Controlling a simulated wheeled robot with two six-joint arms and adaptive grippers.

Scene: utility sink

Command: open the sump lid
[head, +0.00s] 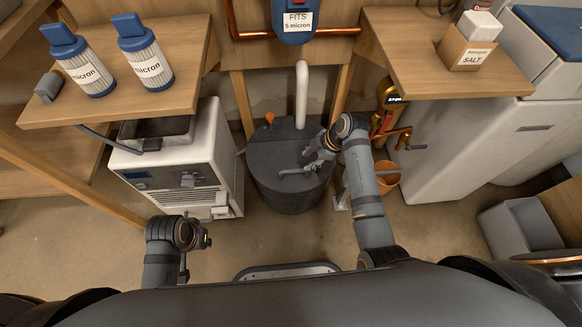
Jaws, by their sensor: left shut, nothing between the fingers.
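The sump (290,197) is a dark grey round tub on the floor in the middle of the head view. Its dark lid (272,150) lies flat on top, and a pale grey bar handle (292,172) shows on it. My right gripper (310,168) is over the lid's right part, at the right end of the handle. Its fingers are small and partly hidden, so I cannot tell whether they hold the handle. My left gripper (184,270) is at the lower left, shut and empty, well away from the sump.
A white pipe (301,95) rises behind the lid, near an orange knob (269,118). A white machine (185,165) stands left of the sump. Brass valves (388,105) and an orange bucket (386,177) are on the right.

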